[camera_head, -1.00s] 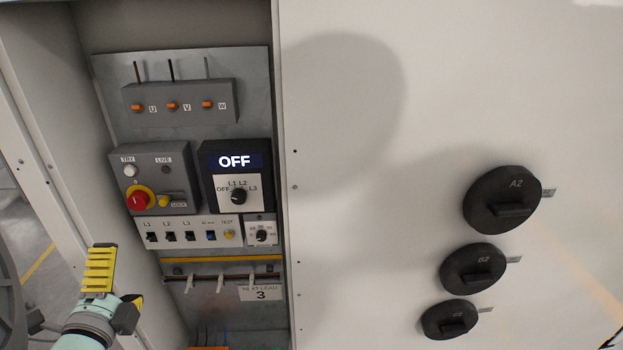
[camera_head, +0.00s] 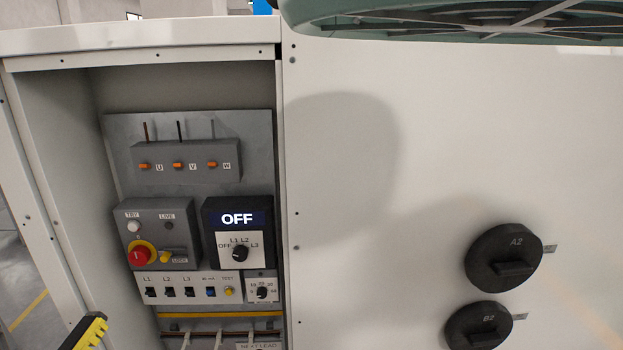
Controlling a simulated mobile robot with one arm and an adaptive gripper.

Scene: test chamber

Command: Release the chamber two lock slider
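A small yellow lock piece (camera_head: 168,256) sits by the LOCK label on a grey box, right of a red rotary knob with a yellow collar (camera_head: 140,255). No label reading chamber two is visible, so I cannot tell if this is that slider. Two round black handles, A2 (camera_head: 503,257) and B2 (camera_head: 478,326), are on the white panel, each with a small metal tab at its right.
The controls sit in a recessed cabinet with a side wall (camera_head: 60,160) at left. A display reads OFF (camera_head: 236,219). A row of breakers (camera_head: 185,288) lies below, and a U, V, W block (camera_head: 185,162) above. The white panel (camera_head: 400,180) is flat and mostly bare.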

